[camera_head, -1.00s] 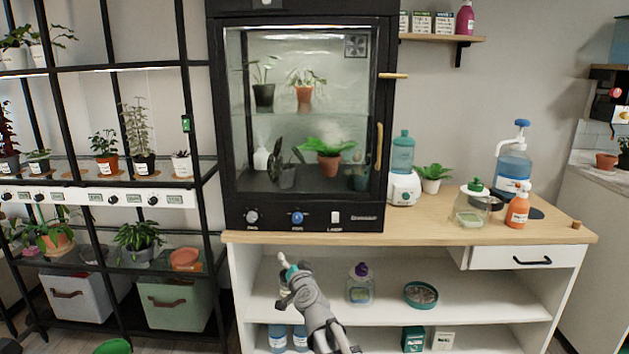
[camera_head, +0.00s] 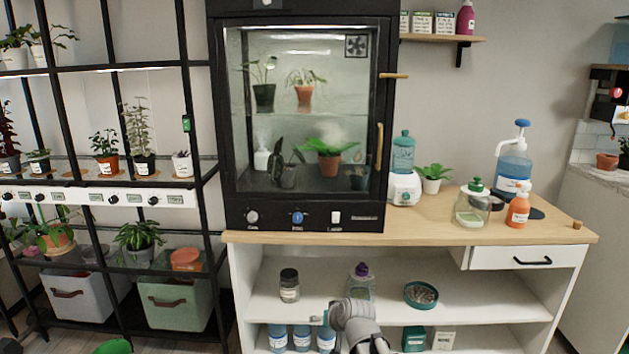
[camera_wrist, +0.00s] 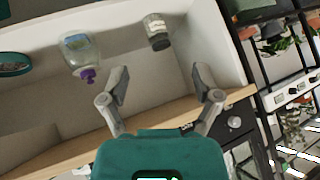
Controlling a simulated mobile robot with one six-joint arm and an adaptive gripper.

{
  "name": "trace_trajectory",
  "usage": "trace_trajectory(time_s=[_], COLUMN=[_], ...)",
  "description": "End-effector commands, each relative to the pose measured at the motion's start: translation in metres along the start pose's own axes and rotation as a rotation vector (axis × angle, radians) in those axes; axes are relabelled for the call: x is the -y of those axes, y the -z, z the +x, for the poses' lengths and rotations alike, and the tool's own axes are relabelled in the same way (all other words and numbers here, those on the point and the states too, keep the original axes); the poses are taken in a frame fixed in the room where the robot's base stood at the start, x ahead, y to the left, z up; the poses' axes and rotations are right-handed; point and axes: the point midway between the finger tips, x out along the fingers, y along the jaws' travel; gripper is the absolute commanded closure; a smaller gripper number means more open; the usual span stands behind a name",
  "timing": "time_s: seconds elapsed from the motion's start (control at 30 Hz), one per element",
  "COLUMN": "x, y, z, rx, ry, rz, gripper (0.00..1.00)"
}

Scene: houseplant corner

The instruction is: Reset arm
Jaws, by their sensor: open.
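My gripper (camera_wrist: 160,88) shows in the wrist view with its two fingers spread apart and nothing between them. In the head view my arm is low in front of the white shelf unit (camera_head: 262,285), and the gripper end (camera_head: 322,318) is small and partly hidden by the arm. A dark-lidded jar (camera_head: 289,287) stands on the upper open shelf, left of the arm; it also shows in the wrist view (camera_wrist: 157,32). A clear bottle with a purple cap (camera_head: 361,283) stands on the same shelf behind my arm, its lower part covered.
A round green tin (camera_head: 421,295) sits right of the bottle. Blue-labelled bottles (camera_head: 302,338) and small boxes (camera_head: 414,339) stand on the lower shelf. A glass-fronted plant cabinet (camera_head: 305,130) stands on the wooden counter (camera_head: 420,225). A black plant rack (camera_head: 200,175) is at left.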

Motion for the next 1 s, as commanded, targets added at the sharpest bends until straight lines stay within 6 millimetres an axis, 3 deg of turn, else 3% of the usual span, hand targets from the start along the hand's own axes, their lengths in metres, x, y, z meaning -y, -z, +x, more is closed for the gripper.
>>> trace_trajectory(time_s=[0.6, 1.0], x=[-0.088, -0.121], y=[-0.107, -0.145], z=[-0.065, -0.111], rx=[0.491, 0.698], ry=[-0.252, -0.373], rz=[0.03, 0.082], gripper=[0.19, 0.19])
